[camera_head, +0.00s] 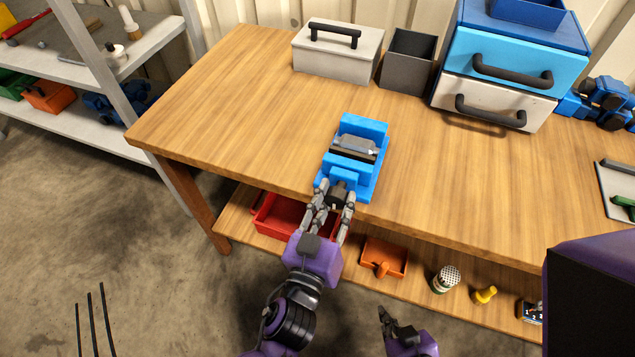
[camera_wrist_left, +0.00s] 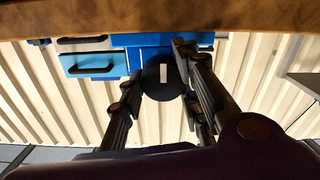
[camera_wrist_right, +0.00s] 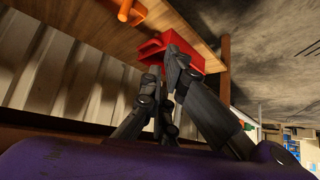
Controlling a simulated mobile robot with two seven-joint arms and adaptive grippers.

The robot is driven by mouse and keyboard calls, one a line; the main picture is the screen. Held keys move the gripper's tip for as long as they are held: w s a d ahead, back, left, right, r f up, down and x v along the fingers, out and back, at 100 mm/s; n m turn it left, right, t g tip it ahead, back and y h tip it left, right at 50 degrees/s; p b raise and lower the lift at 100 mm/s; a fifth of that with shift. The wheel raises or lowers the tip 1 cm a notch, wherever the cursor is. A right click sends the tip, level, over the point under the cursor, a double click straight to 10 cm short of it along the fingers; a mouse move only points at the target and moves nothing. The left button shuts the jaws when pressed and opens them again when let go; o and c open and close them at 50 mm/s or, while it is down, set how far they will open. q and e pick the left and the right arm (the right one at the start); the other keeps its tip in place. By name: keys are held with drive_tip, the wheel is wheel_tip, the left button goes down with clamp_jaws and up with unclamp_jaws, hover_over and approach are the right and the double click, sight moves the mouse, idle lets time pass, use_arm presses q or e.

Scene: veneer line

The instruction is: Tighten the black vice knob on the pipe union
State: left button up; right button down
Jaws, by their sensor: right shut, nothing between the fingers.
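The blue vice (camera_head: 368,177) stands at the front edge of the wooden bench in the head view. A grey metal piece, the pipe union (camera_head: 358,145), lies between its jaws. The black vice knob (camera_head: 338,195) points out over the front edge, and its round face shows in the left wrist view (camera_wrist_left: 153,88). My left gripper (camera_head: 335,205) has its fingers on both sides of the knob; whether they press on it I cannot tell. My right gripper (camera_head: 386,312) is shut and empty, low in front of the bench; its fingers also show in the right wrist view (camera_wrist_right: 169,62).
A grey toolbox (camera_head: 338,62), a dark open bin (camera_head: 406,62) and a drawer unit (camera_head: 510,62) stand at the back of the bench. A red bin (camera_head: 284,220) and an orange bin (camera_head: 384,252) sit on the lower shelf. The bench left of the vice is clear.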

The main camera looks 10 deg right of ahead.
use_arm(q)
drive_tip(key=shift+d, duration=0.1)
drive_tip(key=c, duration=0.4)
drive_tip(key=shift+o, duration=0.2)
drive_tip(key=m+p, duration=0.1)
drive_tip(key=m, duration=0.4)
drive_tip(key=shift+s+d+f, duration=0.1)
drive_tip(key=shift+f+m, duration=0.2)
drive_tip(key=shift+m, duration=1.4)
drive_tip(key=shift+s+f+m, duration=0.1)
drive_tip(key=shift+f+m, duration=0.05)
drive_tip(key=shift+m, duration=0.25)
